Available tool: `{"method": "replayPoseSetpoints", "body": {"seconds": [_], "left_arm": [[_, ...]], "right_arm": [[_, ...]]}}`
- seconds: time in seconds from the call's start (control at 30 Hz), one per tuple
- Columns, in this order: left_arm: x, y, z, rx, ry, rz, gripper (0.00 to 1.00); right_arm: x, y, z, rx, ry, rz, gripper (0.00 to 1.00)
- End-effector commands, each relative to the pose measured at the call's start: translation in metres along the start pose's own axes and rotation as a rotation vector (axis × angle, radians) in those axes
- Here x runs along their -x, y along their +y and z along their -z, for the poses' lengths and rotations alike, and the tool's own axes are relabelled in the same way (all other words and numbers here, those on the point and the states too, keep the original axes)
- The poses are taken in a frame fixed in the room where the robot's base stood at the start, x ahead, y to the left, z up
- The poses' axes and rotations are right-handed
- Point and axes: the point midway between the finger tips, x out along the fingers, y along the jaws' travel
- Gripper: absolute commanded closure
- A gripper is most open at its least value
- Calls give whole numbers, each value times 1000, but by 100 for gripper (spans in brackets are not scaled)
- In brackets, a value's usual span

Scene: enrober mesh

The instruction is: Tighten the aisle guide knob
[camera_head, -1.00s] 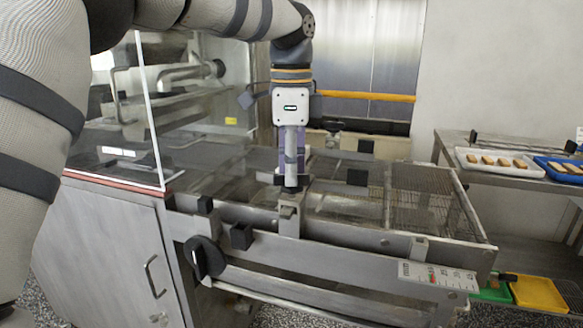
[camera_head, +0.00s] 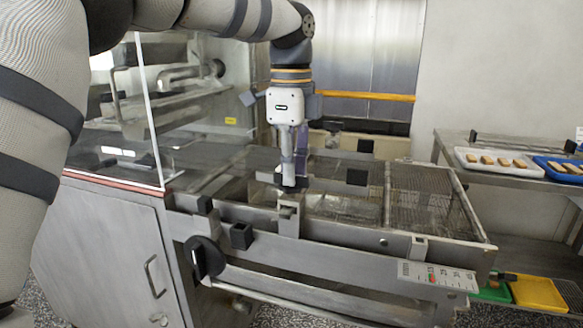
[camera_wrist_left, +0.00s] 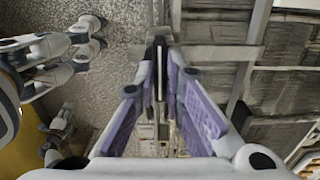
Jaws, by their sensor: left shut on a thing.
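My left gripper (camera_head: 290,184) points straight down over the near side rail of the belt machine. Its purple-padded fingers are shut on the dark aisle guide knob (camera_head: 292,190), which sits above a small metal bracket (camera_head: 288,214) on the rail. The fingers hide most of the knob. In the left wrist view, the fingertips (camera_wrist_left: 160,45) close together around a thin dark part, and the knob's shape cannot be made out. My right gripper is not seen.
A large black knob (camera_head: 204,258) and a black block (camera_head: 241,236) are on the machine's near side. A glass guard (camera_head: 150,110) stands to the left of the gripper. A scale plate (camera_head: 437,275) is at the right. A side table (camera_head: 450,152) holds trays of bars.

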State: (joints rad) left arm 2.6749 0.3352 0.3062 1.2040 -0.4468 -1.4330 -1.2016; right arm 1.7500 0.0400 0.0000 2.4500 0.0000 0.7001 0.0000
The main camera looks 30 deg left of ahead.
Motion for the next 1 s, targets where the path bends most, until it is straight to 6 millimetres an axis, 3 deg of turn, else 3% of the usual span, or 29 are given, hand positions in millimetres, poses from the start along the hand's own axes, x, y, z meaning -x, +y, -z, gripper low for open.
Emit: {"method": "replayPoseSetpoints", "body": {"seconds": [0.17,0.2,0.27,0.3,0.63,1.0], "left_arm": [[0,0,0,-1,-1,0,100],[0,0,0,-1,-1,0,86],[0,0,0,-1,-1,0,72],[0,0,0,0,0,0,70],[6,0,0,1,-1,2,70],[99,0,1,1,-1,4,70]], "right_arm": [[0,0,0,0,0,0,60],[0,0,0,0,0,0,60],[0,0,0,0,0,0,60],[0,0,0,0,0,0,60],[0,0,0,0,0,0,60],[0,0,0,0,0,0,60]]}}
